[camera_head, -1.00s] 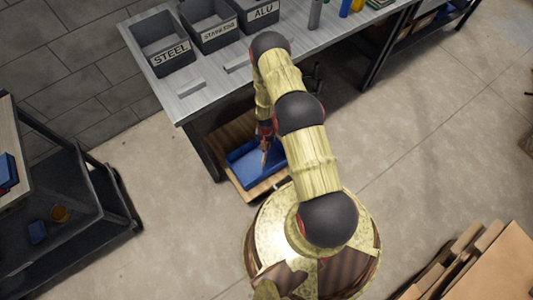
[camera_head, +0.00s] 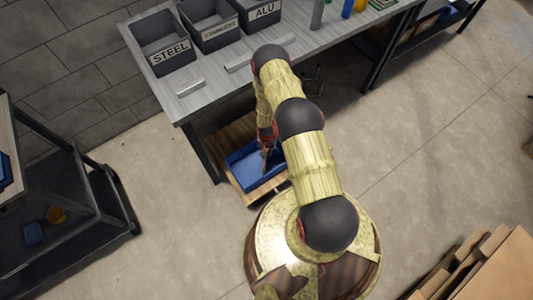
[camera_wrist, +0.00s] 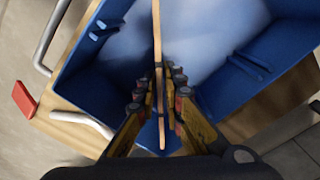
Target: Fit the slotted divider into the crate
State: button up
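The blue crate (camera_head: 242,172) sits on a low wooden surface beside the workbench; its inside fills much of the wrist view (camera_wrist: 85,85). Short ribs stand out from its left and right inner walls. The slotted divider (camera_wrist: 157,45) is a thin tan board seen nearly edge-on, running up the middle of the wrist view over the crate's inside. My gripper (camera_wrist: 160,88) is shut on the divider, one finger on each side. Its slots and lower edge cannot be made out, nor whether it touches the crate floor. In the head view my arm partly covers the crate.
The grey workbench (camera_head: 215,92) stands just behind the crate with labelled bins, including STEEL (camera_head: 166,59), on top. A dark cart (camera_head: 75,225) is at the left. Cardboard sheets (camera_head: 490,268) lie at the lower right. A metal handle (camera_wrist: 50,38) and a red piece (camera_wrist: 24,99) lie beside the crate.

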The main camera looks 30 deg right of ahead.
jog(key=shift+o, duration=1.4)
notch_tip(320, 180, up, 12)
jog(key=p, duration=0.4)
jog(key=shift+r+p, duration=0.15)
jog(key=shift+p, duration=0.25)
